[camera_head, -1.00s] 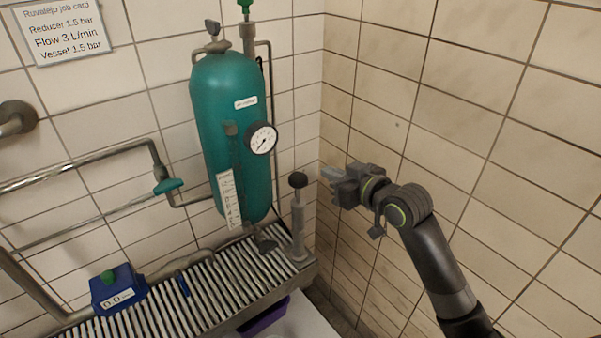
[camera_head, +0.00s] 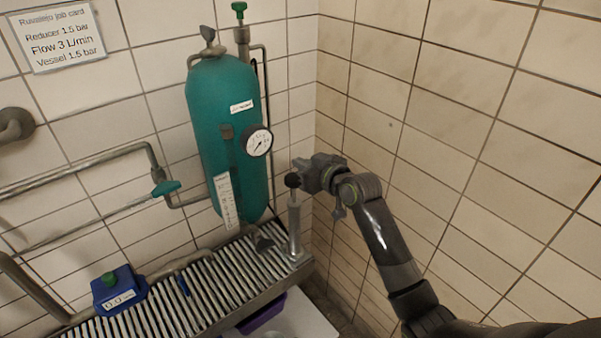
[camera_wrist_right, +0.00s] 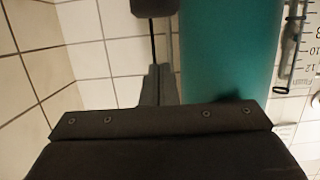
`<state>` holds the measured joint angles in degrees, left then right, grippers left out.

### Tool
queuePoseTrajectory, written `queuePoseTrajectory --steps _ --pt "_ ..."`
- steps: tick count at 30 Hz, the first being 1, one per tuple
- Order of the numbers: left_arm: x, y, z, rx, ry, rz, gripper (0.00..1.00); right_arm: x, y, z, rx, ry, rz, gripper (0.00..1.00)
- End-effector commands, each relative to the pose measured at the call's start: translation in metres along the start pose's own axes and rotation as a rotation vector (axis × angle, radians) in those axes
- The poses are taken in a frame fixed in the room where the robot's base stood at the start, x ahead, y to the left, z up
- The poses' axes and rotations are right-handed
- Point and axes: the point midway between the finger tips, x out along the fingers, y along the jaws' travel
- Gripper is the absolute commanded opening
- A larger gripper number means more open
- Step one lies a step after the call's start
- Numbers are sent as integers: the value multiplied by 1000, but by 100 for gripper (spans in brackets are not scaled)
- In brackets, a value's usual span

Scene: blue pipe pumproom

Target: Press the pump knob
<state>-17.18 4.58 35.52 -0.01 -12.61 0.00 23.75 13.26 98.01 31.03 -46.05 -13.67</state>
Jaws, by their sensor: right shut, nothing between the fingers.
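The pump knob (camera_head: 292,180) is a black ball on top of an upright grey pump cylinder (camera_head: 294,225) at the right end of the slatted rack. My right gripper (camera_head: 301,165) is shut and empty, with its fingertips just above and slightly behind the knob. I cannot tell whether they touch it. A dark block (camera_wrist_right: 155,8) at the top edge there may be the knob. My left gripper is not in view.
The teal vessel (camera_head: 222,110) with a round gauge (camera_head: 259,141) stands just left of the pump. A slatted rack (camera_head: 225,275) runs below, bearing a blue meter box (camera_head: 118,288). A tiled wall (camera_head: 450,130) is close on the right.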

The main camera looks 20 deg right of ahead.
Motion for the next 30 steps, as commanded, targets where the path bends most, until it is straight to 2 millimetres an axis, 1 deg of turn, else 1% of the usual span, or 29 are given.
queuePoseTrajectory --steps 2,3,6,12,24,26,30 --pt "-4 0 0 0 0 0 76 10 -1 -1 2 -2 -1 0" --pt "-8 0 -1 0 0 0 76 10 0 9 5 -7 -1 0" --pt "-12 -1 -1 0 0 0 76 13 -1 23 3 -4 0 0" --pt "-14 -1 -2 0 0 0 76 17 0 37 1 -2 -1 0" --pt "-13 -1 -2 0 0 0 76 17 0 40 0 0 0 0" --pt "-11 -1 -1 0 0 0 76 18 0 42 0 0 0 0" --pt "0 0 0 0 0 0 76 20 0 53 0 -1 0 0"
